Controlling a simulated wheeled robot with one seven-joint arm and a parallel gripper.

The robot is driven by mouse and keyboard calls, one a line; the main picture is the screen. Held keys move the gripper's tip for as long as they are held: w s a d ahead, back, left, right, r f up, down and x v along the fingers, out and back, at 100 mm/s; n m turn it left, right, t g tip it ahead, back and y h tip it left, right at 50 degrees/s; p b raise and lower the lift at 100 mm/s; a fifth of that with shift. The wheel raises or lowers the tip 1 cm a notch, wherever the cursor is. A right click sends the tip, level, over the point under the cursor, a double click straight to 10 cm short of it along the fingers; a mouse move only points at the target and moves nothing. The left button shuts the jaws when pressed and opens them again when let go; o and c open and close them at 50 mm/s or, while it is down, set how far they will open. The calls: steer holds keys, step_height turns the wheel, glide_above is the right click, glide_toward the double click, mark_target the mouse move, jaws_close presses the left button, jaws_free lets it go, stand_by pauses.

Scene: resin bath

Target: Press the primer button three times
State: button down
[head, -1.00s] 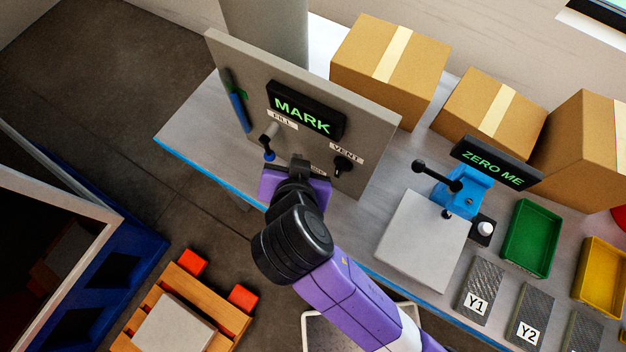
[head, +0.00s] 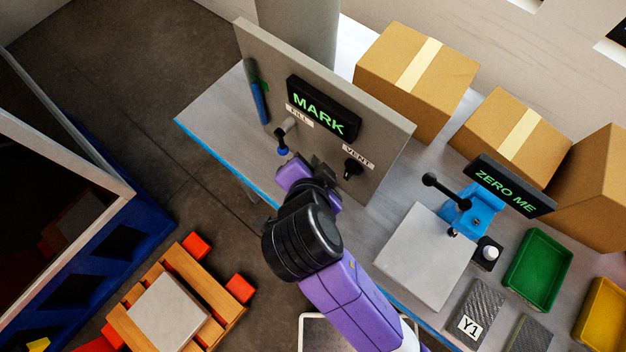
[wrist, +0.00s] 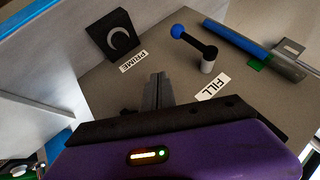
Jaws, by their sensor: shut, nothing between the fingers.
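The grey upright panel (head: 378,125) stands on the bench with a MARK display (head: 322,107). In the wrist view, a black block with a pale crescent-shaped face (wrist: 122,40) sits beside the PRIME label (wrist: 133,62); this looks like the primer button. It is hidden behind my arm in the head view. My gripper (wrist: 158,78) is shut and empty, its fingertips in front of the panel, below and right of the PRIME label in the wrist view. It appears apart from the button. In the head view my gripper (head: 318,168) is at the panel's lower part.
A blue-knobbed lever (wrist: 192,47) is beside the FILL label (wrist: 213,87), close to my fingers. A black VENT knob (head: 353,168) is to the right. A blue press (head: 470,208) stands right on the bench.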

steer(key=shift+f+b, duration=3.1)
steer(key=shift+f, duration=1.15)
steer(key=shift+f+b, duration=0.3)
steer(key=shift+f, duration=0.15)
steer(key=shift+f+b, duration=0.4)
steer(key=shift+f, duration=0.15)
steer(key=shift+r+p, duration=0.85)
steer(key=shift+r, duration=0.15)
steer(key=shift+r+p, duration=2.15)
steer(key=shift+r, duration=0.35)
